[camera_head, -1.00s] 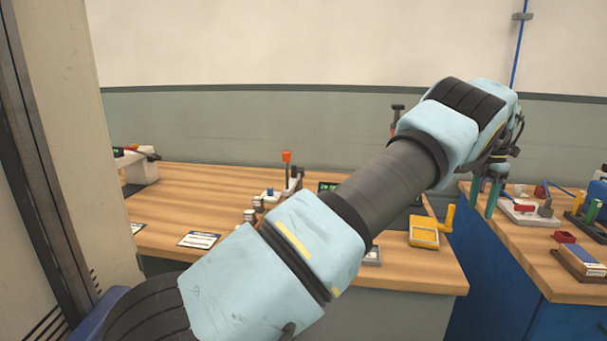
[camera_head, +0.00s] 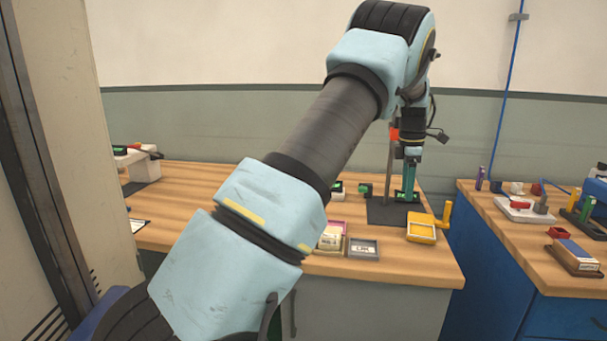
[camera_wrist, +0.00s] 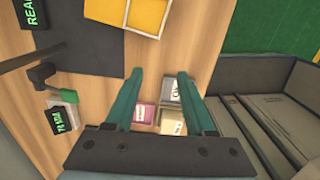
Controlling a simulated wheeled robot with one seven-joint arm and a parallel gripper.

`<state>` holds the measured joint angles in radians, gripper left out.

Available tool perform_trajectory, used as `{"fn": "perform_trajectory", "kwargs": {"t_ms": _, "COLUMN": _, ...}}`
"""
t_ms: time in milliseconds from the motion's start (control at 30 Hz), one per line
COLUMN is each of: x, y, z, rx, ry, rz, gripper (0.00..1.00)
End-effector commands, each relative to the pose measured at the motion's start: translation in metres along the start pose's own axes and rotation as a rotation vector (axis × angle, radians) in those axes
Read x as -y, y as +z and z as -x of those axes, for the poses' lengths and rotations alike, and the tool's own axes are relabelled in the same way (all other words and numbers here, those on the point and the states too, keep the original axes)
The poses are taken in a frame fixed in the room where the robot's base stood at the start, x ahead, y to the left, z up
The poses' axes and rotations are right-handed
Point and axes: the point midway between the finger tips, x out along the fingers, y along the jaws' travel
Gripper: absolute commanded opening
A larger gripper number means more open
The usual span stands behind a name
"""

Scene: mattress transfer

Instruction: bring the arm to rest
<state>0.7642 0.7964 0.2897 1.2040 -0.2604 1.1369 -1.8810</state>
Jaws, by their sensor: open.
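My gripper shows in the wrist view (camera_wrist: 160,85) with its two teal fingers apart and nothing between the tips. In the head view my gripper (camera_head: 410,185) points down above the back right of the wooden bench (camera_head: 190,190). My light blue and grey arm reaches up and across the middle of the head view, hiding part of the bench. The fingers seem to be apart from the things on the bench.
A blue cabinet with a wooden top (camera_head: 510,240) stands at right. A tall pale panel (camera_head: 60,150) stands at left.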

Motion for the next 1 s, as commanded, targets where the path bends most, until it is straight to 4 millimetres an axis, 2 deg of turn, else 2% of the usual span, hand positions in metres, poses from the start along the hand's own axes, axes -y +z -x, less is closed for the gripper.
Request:
{"fn": "perform_trajectory", "kwargs": {"t_ms": 33, "x": 0.002, "y": -0.030, "z": 0.005, "rx": 0.006, "ry": 0.003, "rz": -0.046, "gripper": 0.55}}
{"fn": "perform_trajectory", "kwargs": {"t_ms": 100, "x": 0.011, "y": -0.072, "z": 0.010, "rx": 0.010, "ry": 0.013, "rz": -0.159, "gripper": 0.55}}
{"fn": "perform_trajectory", "kwargs": {"t_ms": 200, "x": 0.034, "y": -0.130, "z": 0.013, "rx": 0.009, "ry": 0.028, "rz": -0.344, "gripper": 0.55}}
{"fn": "perform_trajectory", "kwargs": {"t_ms": 267, "x": 0.053, "y": -0.161, "z": 0.013, "rx": 0.005, "ry": 0.038, "rz": -0.462, "gripper": 0.55}}
{"fn": "perform_trajectory", "kwargs": {"t_ms": 400, "x": 0.110, "y": -0.223, "z": 0.013, "rx": -0.016, "ry": 0.059, "rz": -0.753, "gripper": 0.55}}
{"fn": "perform_trajectory", "kwargs": {"t_ms": 500, "x": 0.159, "y": -0.258, "z": 0.009, "rx": -0.041, "ry": 0.068, "rz": -0.968, "gripper": 0.55}}
{"fn": "perform_trajectory", "kwargs": {"t_ms": 600, "x": 0.206, "y": -0.284, "z": 0.004, "rx": -0.070, "ry": 0.072, "rz": -1.170, "gripper": 0.55}}
{"fn": "perform_trajectory", "kwargs": {"t_ms": 733, "x": 0.256, "y": -0.303, "z": -0.003, "rx": -0.103, "ry": 0.068, "rz": -1.376, "gripper": 0.55}}
{"fn": "perform_trajectory", "kwargs": {"t_ms": 833, "x": 0.279, "y": -0.309, "z": -0.006, "rx": -0.120, "ry": 0.063, "rz": -1.473, "gripper": 0.55}}
{"fn": "perform_trajectory", "kwargs": {"t_ms": 1000, "x": 0.290, "y": -0.312, "z": -0.009, "rx": -0.127, "ry": 0.059, "rz": -1.529, "gripper": 0.55}}
